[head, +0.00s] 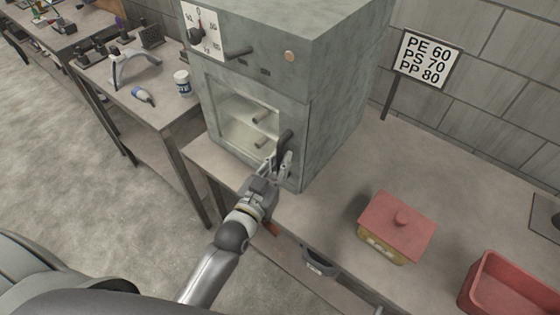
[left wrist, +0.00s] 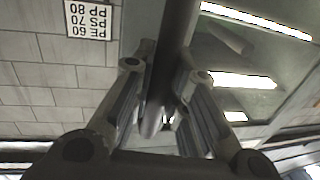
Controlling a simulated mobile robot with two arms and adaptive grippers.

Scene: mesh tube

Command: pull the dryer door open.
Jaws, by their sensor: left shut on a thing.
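The dryer (head: 340,85) is a grey-green box on the bench. Its front door (head: 218,90) has a glass window with light-coloured bars behind it, and it looks flush with the body. A dark upright handle (head: 285,140) is near the door's right edge. My left gripper (head: 279,163) is at the handle's lower part, shut on it. In the left wrist view the dark handle (left wrist: 172,40) runs between the two fingers (left wrist: 160,105), and the door's window (left wrist: 255,60) is at the right. The exact finger contact is partly hidden. My right gripper is not in view.
A sign on a post (head: 427,58) stands right of the dryer. A red-lidded box (head: 397,222) and a red tray (head: 515,285) are on the bench at right. A side table (head: 130,75) with a white bottle (head: 182,83) is at left.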

